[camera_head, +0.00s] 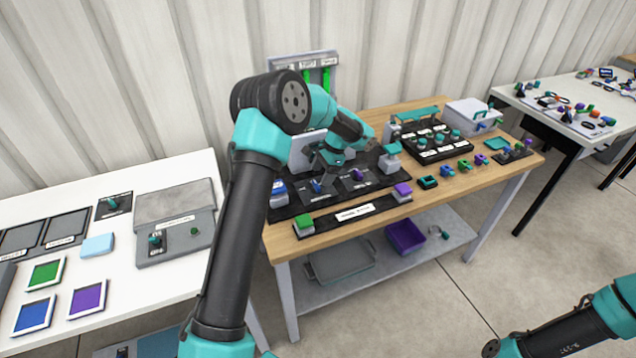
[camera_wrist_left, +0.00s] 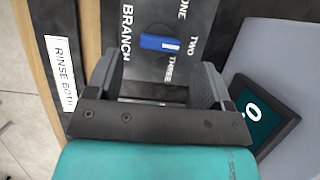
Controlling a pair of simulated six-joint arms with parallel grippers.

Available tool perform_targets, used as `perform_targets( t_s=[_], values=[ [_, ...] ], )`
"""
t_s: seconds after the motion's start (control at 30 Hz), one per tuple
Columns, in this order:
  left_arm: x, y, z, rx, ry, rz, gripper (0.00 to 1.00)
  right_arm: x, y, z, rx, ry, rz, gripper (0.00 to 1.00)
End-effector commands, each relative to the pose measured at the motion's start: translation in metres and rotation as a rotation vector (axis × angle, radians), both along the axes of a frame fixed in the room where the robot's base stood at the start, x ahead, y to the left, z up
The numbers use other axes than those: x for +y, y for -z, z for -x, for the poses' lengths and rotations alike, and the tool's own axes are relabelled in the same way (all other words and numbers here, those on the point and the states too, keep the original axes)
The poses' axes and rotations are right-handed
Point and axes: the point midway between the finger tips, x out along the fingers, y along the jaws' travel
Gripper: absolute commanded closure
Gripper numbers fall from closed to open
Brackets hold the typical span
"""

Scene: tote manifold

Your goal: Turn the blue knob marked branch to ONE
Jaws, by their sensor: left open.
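The blue knob (camera_wrist_left: 160,43) sits on a dark panel (camera_wrist_left: 150,15) beside the word BRANCH, with the labels ONE, TWO and THREE around it. Its white mark is at the end towards TWO. In the head view the blue knob (camera_head: 316,186) shows small on the panel on the wooden table. My left gripper (camera_head: 331,160) is over the panel, close to the knob. In the left wrist view my left gripper (camera_wrist_left: 155,75) is open, with its fingers spread and nothing between them; the knob appears just beyond the gap. My right gripper is out of view.
A white table (camera_head: 120,270) stands left.

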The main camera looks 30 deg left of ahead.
Motion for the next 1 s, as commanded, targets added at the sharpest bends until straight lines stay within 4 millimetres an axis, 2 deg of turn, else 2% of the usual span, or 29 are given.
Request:
perform_targets(
  t_s=[0.1, 0.27, 0.63, 1.0],
  values=[
    [0.005, 0.019, 0.007, 0.003, -0.001, 0.001, 0.26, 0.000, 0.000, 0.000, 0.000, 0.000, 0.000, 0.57],
    [0.008, 0.034, 0.011, 0.002, 0.001, 0.000, 0.26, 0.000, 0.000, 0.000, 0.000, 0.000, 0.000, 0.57],
    [0.010, 0.039, 0.013, 0.001, 0.000, 0.001, 0.26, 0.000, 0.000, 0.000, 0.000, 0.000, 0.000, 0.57],
    [0.009, 0.038, 0.013, 0.001, 0.000, 0.001, 0.60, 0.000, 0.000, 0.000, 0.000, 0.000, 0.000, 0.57]
  ],
)
